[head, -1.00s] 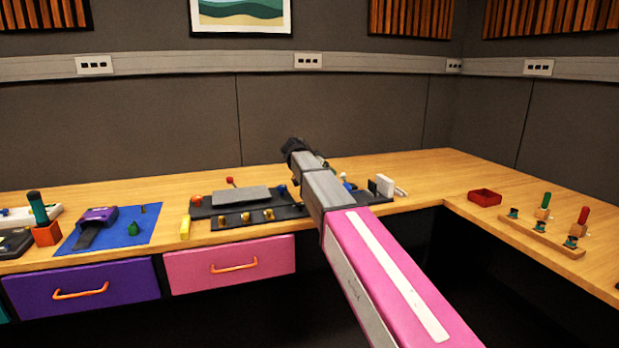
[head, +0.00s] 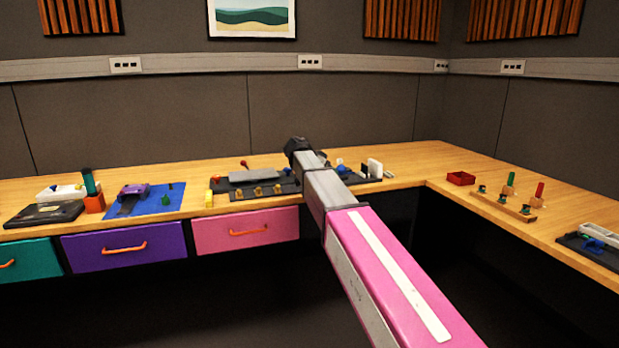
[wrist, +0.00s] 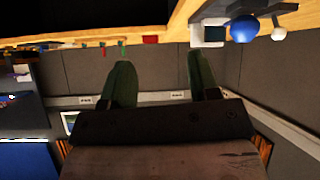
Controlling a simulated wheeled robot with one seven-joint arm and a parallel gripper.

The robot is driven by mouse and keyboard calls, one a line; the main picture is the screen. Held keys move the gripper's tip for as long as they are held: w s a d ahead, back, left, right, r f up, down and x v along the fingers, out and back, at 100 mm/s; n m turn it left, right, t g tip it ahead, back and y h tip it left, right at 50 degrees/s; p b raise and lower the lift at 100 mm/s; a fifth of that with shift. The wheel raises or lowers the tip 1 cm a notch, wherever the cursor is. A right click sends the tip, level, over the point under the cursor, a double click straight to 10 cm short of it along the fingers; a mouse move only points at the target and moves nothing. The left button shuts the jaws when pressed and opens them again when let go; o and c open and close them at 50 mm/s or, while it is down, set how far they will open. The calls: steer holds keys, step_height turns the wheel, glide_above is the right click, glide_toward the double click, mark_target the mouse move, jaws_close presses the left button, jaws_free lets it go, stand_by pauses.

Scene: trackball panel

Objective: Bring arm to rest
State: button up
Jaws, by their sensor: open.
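My pink and grey arm (head: 385,265) reaches forward from the lower right toward the desk. Its dark far end (head: 299,147) appears in front of the desk's back area in the head view, and the fingers are hidden there. In the wrist view my gripper (wrist: 158,60) shows two green fingers spread apart with nothing between them. A dark panel (head: 233,194) with a grey plate and several yellow parts lies on the desk, partly behind the arm. A blue ball (wrist: 243,29) shows at the top right of the wrist view, apart from the fingers.
The wooden desk (head: 415,160) runs along the back and right. A blue mat (head: 158,205), a red tray (head: 461,179) and a wooden pegged rack (head: 503,207) are on it. Purple (head: 125,249) and pink (head: 245,231) drawers are shut. Floor in front is clear.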

steer(key=s+d+f+n+g+y, duration=0.1)
steer(key=s+d+f+n+y, duration=0.2)
steer(key=s+f, duration=0.6)
steer(key=s+d+f+n+g+y, duration=0.1)
steer(key=s+d+f+n, duration=0.4)
steer(key=f, duration=0.8)
steer(key=s+d+f+n+g+y, duration=0.1)
steer(key=s+f+n+y, duration=0.1)
steer(key=s+f, duration=0.4)
steer(key=s+d+f+n+g+y, duration=0.1)
steer(key=s+d+f+n+y, duration=0.1)
steer(key=s+f, duration=0.5)
steer(key=s+y, duration=0.1)
steer(key=s, duration=0.5)
steer(key=shift+d+y, duration=0.3)
